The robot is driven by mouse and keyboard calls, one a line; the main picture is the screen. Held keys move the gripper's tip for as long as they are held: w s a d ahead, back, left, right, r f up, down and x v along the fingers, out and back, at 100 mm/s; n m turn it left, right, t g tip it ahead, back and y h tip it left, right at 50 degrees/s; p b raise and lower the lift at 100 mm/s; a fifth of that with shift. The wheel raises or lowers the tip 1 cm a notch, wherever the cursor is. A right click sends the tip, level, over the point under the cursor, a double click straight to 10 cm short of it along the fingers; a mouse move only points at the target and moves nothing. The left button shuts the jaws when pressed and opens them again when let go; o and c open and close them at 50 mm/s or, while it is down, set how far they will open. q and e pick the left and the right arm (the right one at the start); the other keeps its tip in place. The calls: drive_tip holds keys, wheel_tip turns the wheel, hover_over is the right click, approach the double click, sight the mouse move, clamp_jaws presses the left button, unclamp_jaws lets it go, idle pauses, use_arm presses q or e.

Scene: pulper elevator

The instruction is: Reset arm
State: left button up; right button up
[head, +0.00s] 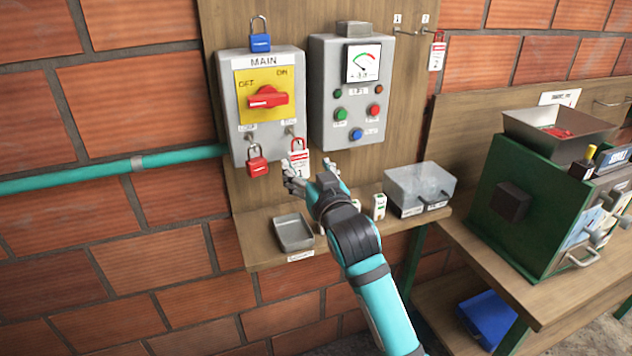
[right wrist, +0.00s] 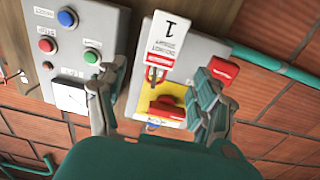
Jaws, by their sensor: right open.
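My right gripper (head: 293,178) is open and empty, just below the grey MAIN switch box (head: 241,100). In the right wrist view, which is upside down, its fingers (right wrist: 158,100) stand apart with the box behind them. The box's red handle (head: 267,98) lies roughly level on a yellow plate; it also shows in the wrist view (right wrist: 166,109). A red padlock (head: 257,163) hangs under the box's left side. A white and red tag (head: 299,160) numbered 1 hangs under its right side, near my fingertips; the tag shows in the wrist view (right wrist: 168,48). My left gripper is out of view.
A grey button panel (head: 348,92) with a meter is right of the switch box. A shelf (head: 262,254) below holds a metal tray (head: 293,232) and a clear-lidded box (head: 420,186). A green machine (head: 530,205) stands on the right bench. A teal pipe (head: 100,168) runs left.

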drive_tip(key=v, duration=0.5)
drive_tip(key=s+d+f+g+h, duration=0.1)
drive_tip(key=s+d+f+g, duration=0.15)
drive_tip(key=f, duration=1.75)
drive_tip(key=s+d+f+g+h, duration=0.2)
drive_tip(key=d+f+g, duration=0.15)
drive_tip(key=f, duration=1.65)
drive_tip(key=s+d+f+g+b, duration=0.1)
drive_tip(key=s+d+f+g, duration=0.1)
drive_tip(key=s+f, duration=0.65)
drive_tip(key=s+d+f+g, duration=0.25)
drive_tip(key=s+f, duration=0.35)
drive_tip(key=f, duration=0.5)
drive_tip(key=s+d+f+g, duration=0.2)
drive_tip(key=s+f, duration=0.3)
drive_tip(key=s, duration=0.6)
drive_tip(key=s+d+f+g+h, duration=0.1)
drive_tip(key=s+d+f, duration=0.4)
drive_tip(key=s, duration=0.7)
drive_tip(key=s+d+f+m+g+h+b, duration=0.1)
drive_tip(key=s+f, duration=0.5)
drive_tip(key=s, duration=0.6)
drive_tip(key=shift+s+d+f+g, duration=0.2)
drive_tip(key=shift+d+g, duration=0.65)
drive_tip(key=shift+d, duration=0.35)
